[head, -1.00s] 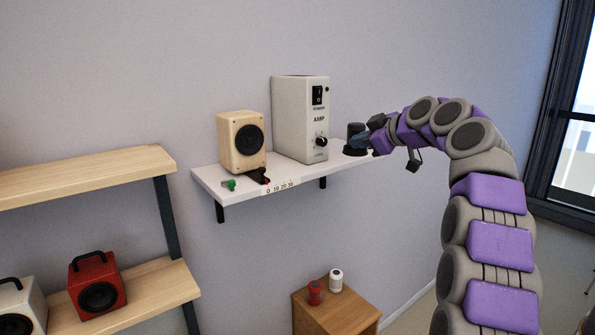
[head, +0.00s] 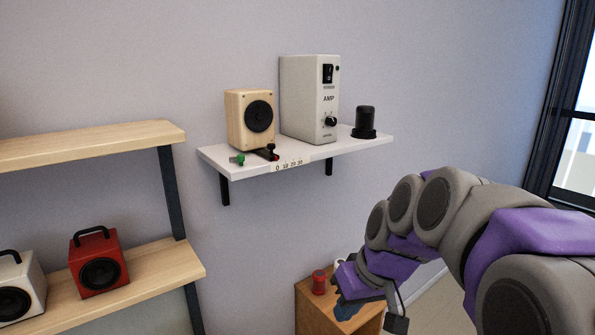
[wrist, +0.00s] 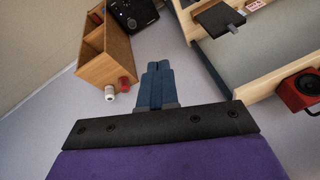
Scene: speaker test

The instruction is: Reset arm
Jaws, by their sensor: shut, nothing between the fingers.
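My gripper (head: 347,312) is low in the head view, in front of the small wooden cabinet and below the wall shelf. In the wrist view its blue fingers (wrist: 158,67) are together with nothing between them. My purple and grey arm bends down from the right. The black cylinder (head: 365,122) stands upright on the right end of the white wall shelf (head: 345,149), apart from my gripper.
The shelf also holds a white amp (head: 300,100) and a wooden speaker (head: 235,130). A red speaker (head: 97,262) and a white speaker (head: 22,290) stand on the left rack (head: 160,272). The wooden cabinet (head: 308,300) has a red item (head: 319,282) on top.

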